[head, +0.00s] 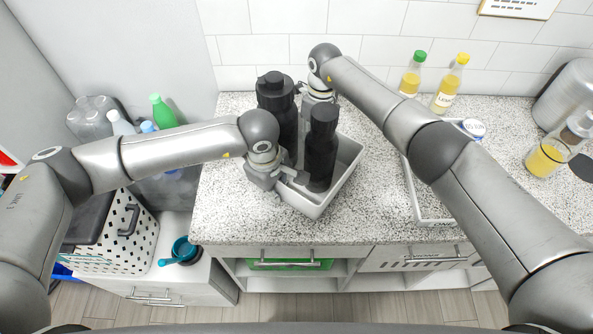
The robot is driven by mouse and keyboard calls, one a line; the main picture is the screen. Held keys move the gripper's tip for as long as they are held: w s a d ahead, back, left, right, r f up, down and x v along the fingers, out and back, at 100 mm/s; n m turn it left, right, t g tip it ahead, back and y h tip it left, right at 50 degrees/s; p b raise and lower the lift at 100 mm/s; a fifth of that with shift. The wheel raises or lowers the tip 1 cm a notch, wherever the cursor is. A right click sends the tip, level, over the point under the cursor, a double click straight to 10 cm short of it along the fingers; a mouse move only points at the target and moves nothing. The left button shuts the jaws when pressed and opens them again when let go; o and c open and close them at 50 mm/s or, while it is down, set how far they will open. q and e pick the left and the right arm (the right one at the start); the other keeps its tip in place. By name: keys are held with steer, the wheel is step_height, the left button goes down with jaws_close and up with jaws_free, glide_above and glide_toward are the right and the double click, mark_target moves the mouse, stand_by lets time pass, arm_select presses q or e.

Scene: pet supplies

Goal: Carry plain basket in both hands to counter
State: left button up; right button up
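The plain basket (346,167) is a light grey, open, rectangular tub. It is over the speckled counter (225,215), near its front edge; I cannot tell whether its base touches the top. Two tall black bottles, one at the back (276,95) and one in front (321,150), stand upright in it. My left gripper (291,180) is at the basket's near left wall, with its fingers closed around the rim. My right gripper (318,90) is at the far side, behind the bottles; its fingertips are hidden.
A light tray frame (433,220) lies on the counter to the right, partly under my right arm. Yellow bottles (411,75) (450,84) stand at the wall. A glass bottle (547,158) stands farther right. A perforated white hamper (117,240) and a teal scoop (181,251) are at lower left.

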arm_select(q)
steer(key=shift+o, duration=0.8)
steer(key=shift+r, duration=0.1)
arm_select(e)
steer(key=shift+o, duration=0.8)
steer(key=shift+s+r, duration=0.1)
steer(key=shift+s, duration=0.05)
arm_select(q)
steer(key=shift+r, duration=0.1)
step_height(320, 180, up, 12)
steer(key=s, duration=0.1)
steer(key=shift+a+f, duration=0.2)
steer(key=shift+a, duration=0.15)
arm_select(e)
step_height(320, 180, up, 12)
steer(key=w, duration=0.1)
steer(key=shift+d, duration=0.3)
